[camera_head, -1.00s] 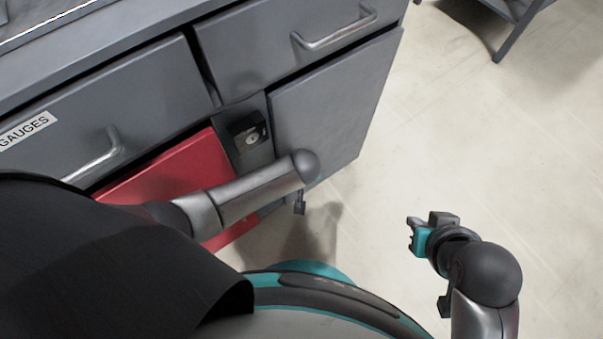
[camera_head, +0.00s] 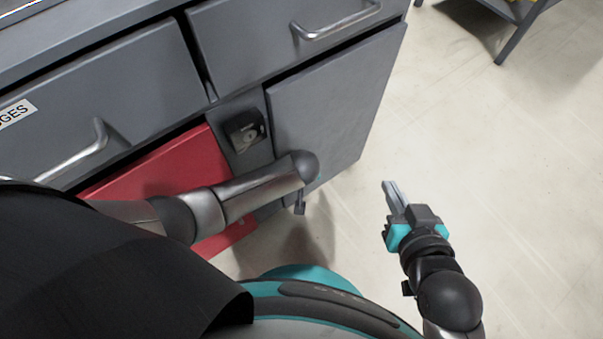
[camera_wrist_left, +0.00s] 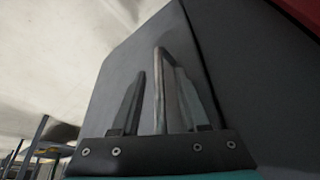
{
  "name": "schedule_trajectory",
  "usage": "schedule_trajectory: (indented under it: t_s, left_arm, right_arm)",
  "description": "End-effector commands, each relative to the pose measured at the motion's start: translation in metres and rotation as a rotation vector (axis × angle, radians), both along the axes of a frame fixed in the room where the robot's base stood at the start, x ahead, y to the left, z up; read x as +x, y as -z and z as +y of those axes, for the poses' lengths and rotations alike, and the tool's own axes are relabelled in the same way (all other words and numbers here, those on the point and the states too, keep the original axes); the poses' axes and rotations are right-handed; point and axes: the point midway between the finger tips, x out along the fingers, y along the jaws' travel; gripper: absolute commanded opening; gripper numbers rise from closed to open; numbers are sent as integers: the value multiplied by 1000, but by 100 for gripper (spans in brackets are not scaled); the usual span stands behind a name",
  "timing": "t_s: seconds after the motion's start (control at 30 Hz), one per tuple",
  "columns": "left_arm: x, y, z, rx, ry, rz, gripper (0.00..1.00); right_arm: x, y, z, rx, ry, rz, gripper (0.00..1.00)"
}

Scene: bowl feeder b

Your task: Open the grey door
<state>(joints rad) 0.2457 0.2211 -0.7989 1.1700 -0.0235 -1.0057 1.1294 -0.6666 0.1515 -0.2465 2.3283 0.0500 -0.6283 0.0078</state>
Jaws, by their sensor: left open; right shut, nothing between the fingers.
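The grey door (camera_head: 335,110) is the lower right front of the grey cabinet and looks shut. In the left wrist view the door (camera_wrist_left: 130,58) fills the middle, with its upright metal handle (camera_wrist_left: 159,90). My left gripper (camera_wrist_left: 160,74) is open, with one finger on each side of the handle in that picture. I cannot tell how deep the handle lies between them or whether they touch it. In the head view my left arm hides the handle and most of that gripper. My right gripper (camera_head: 391,186) is shut and empty, over the floor right of the door.
A red door (camera_head: 160,180) is left of the grey one, with a black lock box (camera_head: 246,131) between them. Grey drawers (camera_head: 270,40) with bar handles are above. Clear floor (camera_head: 480,160) lies to the right. A table leg (camera_head: 520,32) stands at top right.

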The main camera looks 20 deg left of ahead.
Motion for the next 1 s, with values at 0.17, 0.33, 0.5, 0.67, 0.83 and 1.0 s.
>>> schedule_trajectory:
  t_s: [0.17,0.33,0.5,0.67,0.83,1.0]
  left_arm:
    - [1,1,0,-1,0,0,45]
    - [1,0,0,-1,0,0,45]
    - [1,0,0,-1,0,0,26]
    - [1,0,0,-1,0,0,8]
    - [1,0,0,-1,0,0,0]
    - [1,0,0,-1,0,0,0]
  right_arm:
    - [0,0,1,6,-1,-11,0]
    - [0,-1,1,5,-1,-10,0]
    - [0,-1,1,5,-1,-10,0]
    - [0,-1,1,5,-1,-10,0]
    - [0,0,1,5,-1,-9,0]
    - [0,0,1,5,-1,-9,0]
